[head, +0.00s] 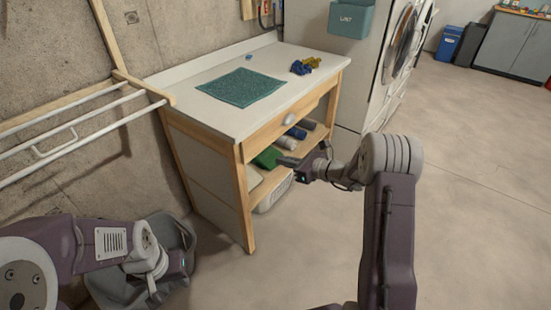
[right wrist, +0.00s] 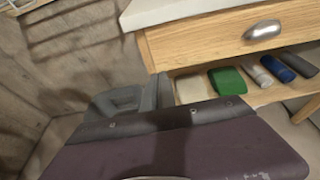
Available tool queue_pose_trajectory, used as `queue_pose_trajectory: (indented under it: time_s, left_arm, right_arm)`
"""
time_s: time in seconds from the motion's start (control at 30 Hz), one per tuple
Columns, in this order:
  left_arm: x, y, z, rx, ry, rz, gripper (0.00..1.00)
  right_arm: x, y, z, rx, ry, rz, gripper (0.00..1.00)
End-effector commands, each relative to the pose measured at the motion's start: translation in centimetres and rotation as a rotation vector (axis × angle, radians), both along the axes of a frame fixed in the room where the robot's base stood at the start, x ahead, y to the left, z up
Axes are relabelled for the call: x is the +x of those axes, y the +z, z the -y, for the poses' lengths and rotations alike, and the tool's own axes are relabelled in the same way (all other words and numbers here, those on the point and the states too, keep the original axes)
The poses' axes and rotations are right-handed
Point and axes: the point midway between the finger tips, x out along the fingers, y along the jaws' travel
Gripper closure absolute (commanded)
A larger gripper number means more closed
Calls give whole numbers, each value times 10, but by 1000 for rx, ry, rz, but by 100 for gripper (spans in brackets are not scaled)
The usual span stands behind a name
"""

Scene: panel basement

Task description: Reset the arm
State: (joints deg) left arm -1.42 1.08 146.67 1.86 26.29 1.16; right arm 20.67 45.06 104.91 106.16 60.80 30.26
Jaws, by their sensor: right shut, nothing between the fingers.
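My right gripper (head: 289,161) is shut and empty. In the head view it hovers in front of the open shelf of the wooden workbench (head: 240,190), with its arm bent at the right. The right wrist view is filled low down by my own purple and grey parts. My left arm comes in low at the left. My left gripper (head: 158,283) points down over a grey tub (head: 180,235), and its fingers are not clear.
On the workbench top lie a teal cloth (head: 241,87), a small blue piece (head: 249,57) and blue and yellow items (head: 304,65). The shelf holds a green item (right wrist: 231,80) and several rolls. A white drying rack (head: 80,130) is at the left. The floor at right is clear.

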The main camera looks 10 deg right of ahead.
Motion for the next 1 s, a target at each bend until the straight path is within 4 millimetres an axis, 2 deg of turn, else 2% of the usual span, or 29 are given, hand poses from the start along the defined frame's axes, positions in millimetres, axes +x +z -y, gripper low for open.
queue_pose_trajectory:
  time_s: [0.23, 0.3, 0.37, 0.43, 0.47, 0.5, 0.53, 0.57, 0.6, 0.67, 0.7, 0.8, 0.9, 1.0]
  left_arm:
    - [0, 0, 0, 0, 0, 0, 64]
    - [0, 0, 0, 0, 0, 0, 64]
    - [0, 0, 0, 0, 0, 0, 64]
    - [0, 0, 0, 0, 0, 0, 64]
    - [0, 0, 0, 0, 0, 0, 64]
    - [0, 0, 0, 0, 0, 0, 64]
    - [0, 0, 0, 0, 0, 0, 64]
    - [0, 0, 0, 0, 0, 0, 64]
    - [0, 0, 0, 0, 0, 0, 64]
    - [0, 0, 0, 0, 0, 0, 64]
    - [0, 0, 0, 0, 0, 0, 64]
    - [0, 0, 0, 0, 0, 0, 64]
    - [0, 0, 0, 0, 0, 0, 64]
    - [0, 0, 0, 0, 0, 0, 64]
  right_arm:
    - [-1, 0, 0, 0, 1, 0, 100]
    - [0, 3, -9, -3, 18, 6, 100]
    - [2, 24, -24, -15, 48, 45, 100]
    - [-7, 59, -56, -39, 116, 101, 100]
    - [-21, 68, -76, -69, 178, 111, 100]
    - [-48, 73, -101, -133, 281, 113, 100]
    - [-71, 70, -116, -201, 366, 112, 100]
    - [-96, 64, -128, -277, 454, 111, 100]
    - [-131, 53, -137, -393, 575, 115, 100]
    - [-181, 32, -139, -582, 766, 135, 100]
    - [-211, 17, -131, -711, 892, 156, 100]
    - [-264, -12, -99, -992, 1172, 226, 100]
    - [-295, -32, -62, -1212, 1410, 307, 100]
    - [-312, -46, -27, -1385, 1633, 393, 100]
